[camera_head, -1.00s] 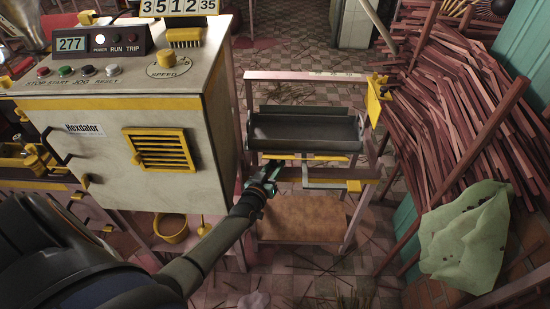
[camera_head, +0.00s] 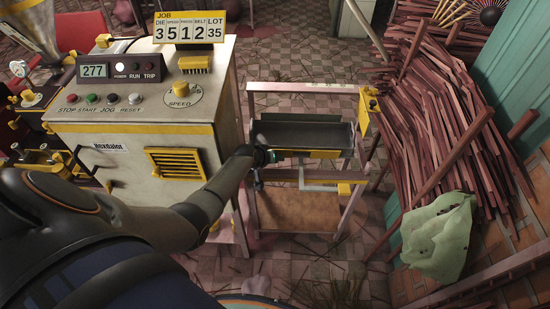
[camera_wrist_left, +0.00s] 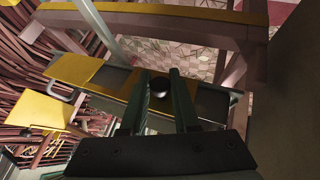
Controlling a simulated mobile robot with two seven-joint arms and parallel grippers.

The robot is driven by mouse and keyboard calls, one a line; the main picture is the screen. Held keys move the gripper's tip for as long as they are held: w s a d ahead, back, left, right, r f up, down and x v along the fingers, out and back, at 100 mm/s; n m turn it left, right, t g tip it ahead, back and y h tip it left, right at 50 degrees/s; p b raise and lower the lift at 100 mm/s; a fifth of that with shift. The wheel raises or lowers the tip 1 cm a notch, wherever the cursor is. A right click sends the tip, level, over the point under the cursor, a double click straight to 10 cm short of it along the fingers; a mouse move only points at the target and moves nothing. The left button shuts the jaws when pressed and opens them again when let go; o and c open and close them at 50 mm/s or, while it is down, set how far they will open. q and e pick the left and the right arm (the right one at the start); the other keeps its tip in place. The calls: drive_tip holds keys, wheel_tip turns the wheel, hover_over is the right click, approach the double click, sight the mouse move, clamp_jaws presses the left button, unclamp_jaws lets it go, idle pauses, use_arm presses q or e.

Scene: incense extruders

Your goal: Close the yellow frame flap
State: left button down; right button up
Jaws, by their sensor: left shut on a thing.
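The metal frame (camera_head: 355,200) holds a grey tray (camera_head: 310,132) with a yellow strip (camera_head: 325,154) along its front edge. A yellow plate (camera_head: 364,112) stands at the frame's right post; I cannot tell for certain which yellow piece is the flap. My left gripper (camera_head: 268,156) is at the tray's front left corner. In the left wrist view, its fingers (camera_wrist_left: 158,90) are closed around a round dark knob (camera_wrist_left: 160,84) on a yellow bar (camera_wrist_left: 138,92). The arm partly hides the contact in the head view. My right gripper is out of view.
The cream machine (camera_head: 130,165) with a yellow vent stands close left of the frame. A pile of reddish sticks (camera_head: 440,120) and a pale green sheet (camera_head: 440,235) lie to the right. The tiled floor behind the frame is mostly open.

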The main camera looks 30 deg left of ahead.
use_arm(q)
drive_tip(key=shift+w+a+r+g, duration=0.1)
drive_tip(key=shift+a+r+g, duration=0.05)
drive_tip(key=shift+g, duration=0.35)
drive_tip(key=shift+h, duration=0.3)
drive_tip(key=c, duration=0.7)
unclamp_jaws()
drive_tip(key=shift+w, duration=0.1)
drive_tip(key=shift+r, duration=0.2)
drive_tip(key=shift+r, duration=0.6)
drive_tip(key=s+d+r, duration=0.2)
drive_tip(key=s+r, duration=0.1)
drive_tip(key=s, duration=0.1)
drive_tip(key=s+d+r, duration=0.3)
drive_tip(key=s+r, duration=0.1)
drive_tip(key=s+d+r, duration=0.2)
drive_tip(key=s+r, duration=0.2)
drive_tip(key=shift+d+r, duration=0.15)
drive_tip(key=shift+r, duration=0.1)
